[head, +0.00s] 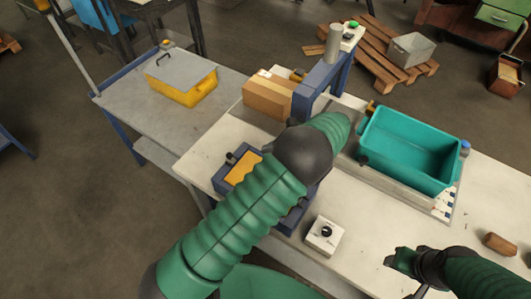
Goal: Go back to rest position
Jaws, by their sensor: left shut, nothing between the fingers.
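My left arm comes in from the lower left and reaches over the workbench. Its left gripper (361,143) is at the left side of the teal bin, small and partly covered by my forearm; it is shut and I see nothing held. I cannot tell whether it touches the bin. My right arm comes in from the lower right. Its right gripper (404,259) is over the front of the bench, dark and small, and I cannot tell its fingers apart.
The teal bin (420,150) stands on the white bench (390,225). A small box with a black knob (324,235), a brown cylinder (500,244) and a cardboard box (267,96) are on it. A yellow box (182,88) is on the grey side table (130,105).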

